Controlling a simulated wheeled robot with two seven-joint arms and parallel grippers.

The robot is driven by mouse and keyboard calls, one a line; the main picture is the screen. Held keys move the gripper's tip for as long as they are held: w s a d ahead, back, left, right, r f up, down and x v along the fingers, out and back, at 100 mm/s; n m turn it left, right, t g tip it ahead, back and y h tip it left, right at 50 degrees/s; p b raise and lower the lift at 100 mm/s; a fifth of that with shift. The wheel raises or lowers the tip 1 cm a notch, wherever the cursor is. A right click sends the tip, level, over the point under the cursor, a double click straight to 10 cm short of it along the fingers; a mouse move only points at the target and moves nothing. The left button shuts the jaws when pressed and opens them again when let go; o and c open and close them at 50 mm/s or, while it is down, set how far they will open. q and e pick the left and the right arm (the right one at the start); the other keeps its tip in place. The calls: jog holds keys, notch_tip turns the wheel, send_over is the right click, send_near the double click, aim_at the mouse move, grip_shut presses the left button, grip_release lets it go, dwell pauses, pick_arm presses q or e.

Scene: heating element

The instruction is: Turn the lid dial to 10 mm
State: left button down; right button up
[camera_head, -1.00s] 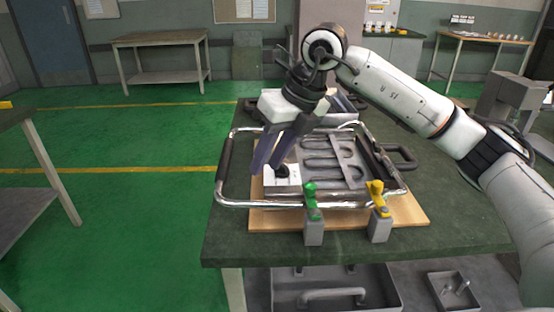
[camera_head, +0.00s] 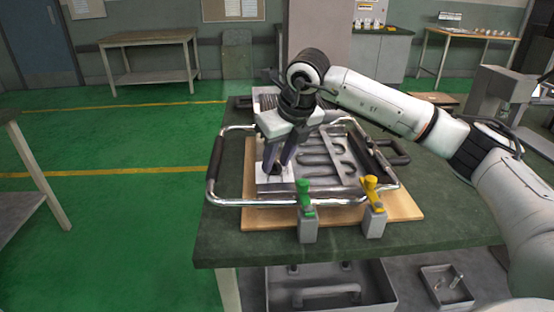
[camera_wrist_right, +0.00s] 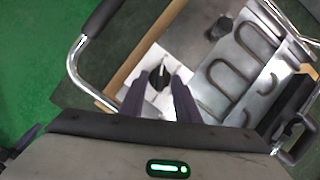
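The dial is a small black knob (camera_wrist_right: 158,77) on a white plate (camera_wrist_right: 148,56) at the left end of the metal lid (camera_head: 330,160). It also shows low between my fingers in the head view (camera_head: 276,171). My right gripper (camera_head: 277,163) points down at it from above. In the right wrist view the two dark fingers (camera_wrist_right: 161,85) stand apart, one on each side of the knob, with a narrow gap showing. Contact with the knob cannot be made out. The dial's scale is too small to read. My left gripper is out of view.
A chrome tube handle frame (camera_head: 250,203) surrounds the lid on a wooden board (camera_head: 405,207). A green clamp (camera_head: 304,195) and a yellow clamp (camera_head: 371,194) stand at the front. The dark green table (camera_head: 225,235) is clear at its front left.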

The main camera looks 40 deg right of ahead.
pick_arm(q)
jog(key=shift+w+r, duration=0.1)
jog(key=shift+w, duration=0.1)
pick_arm(e)
jog(key=shift+c, duration=0.5)
grip_shut()
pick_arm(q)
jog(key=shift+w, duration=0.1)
